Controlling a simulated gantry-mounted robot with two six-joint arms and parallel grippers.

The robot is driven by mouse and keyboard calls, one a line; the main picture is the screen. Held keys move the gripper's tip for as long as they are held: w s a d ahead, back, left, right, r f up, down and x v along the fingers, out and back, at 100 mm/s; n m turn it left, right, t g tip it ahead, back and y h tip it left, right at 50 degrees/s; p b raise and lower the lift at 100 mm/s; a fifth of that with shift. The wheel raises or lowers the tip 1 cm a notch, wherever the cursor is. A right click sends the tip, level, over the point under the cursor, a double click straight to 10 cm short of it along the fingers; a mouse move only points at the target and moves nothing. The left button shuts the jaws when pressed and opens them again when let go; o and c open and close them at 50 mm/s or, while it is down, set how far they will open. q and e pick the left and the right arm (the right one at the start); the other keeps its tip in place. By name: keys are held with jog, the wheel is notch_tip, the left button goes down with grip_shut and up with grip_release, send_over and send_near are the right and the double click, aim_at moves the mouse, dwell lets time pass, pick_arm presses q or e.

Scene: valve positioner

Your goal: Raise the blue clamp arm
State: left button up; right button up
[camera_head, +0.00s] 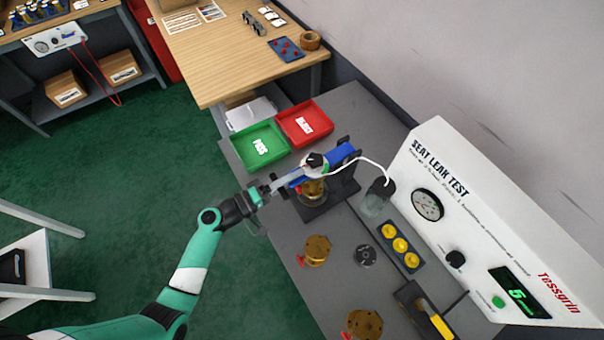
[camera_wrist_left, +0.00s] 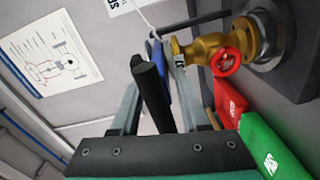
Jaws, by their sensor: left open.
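The blue clamp arm (camera_head: 338,153) lies across the top of the test fixture, over a brass valve (camera_head: 312,190) clamped in it. My left gripper (camera_head: 297,175) reaches in from the left at the front end of the clamp arm. In the left wrist view its open fingers (camera_wrist_left: 160,78) stand either side of a black handle (camera_wrist_left: 150,92) and part of the blue arm (camera_wrist_left: 188,95). I cannot tell whether either finger touches them. The brass valve with its red handwheel (camera_wrist_left: 225,62) is to the right of the fingers. My right gripper is not in view.
A white hose (camera_head: 372,163) runs from the clamp head to the right. Green (camera_head: 258,145) and red (camera_head: 305,123) trays sit behind the fixture. Loose brass valves (camera_head: 317,249) stand in front. The seat leak tester (camera_head: 470,215) is on the right.

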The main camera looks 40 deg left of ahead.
pick_arm(q)
jog(key=shift+s, duration=0.15)
jog(key=shift+c, duration=0.2)
grip_shut()
dwell(1.1)
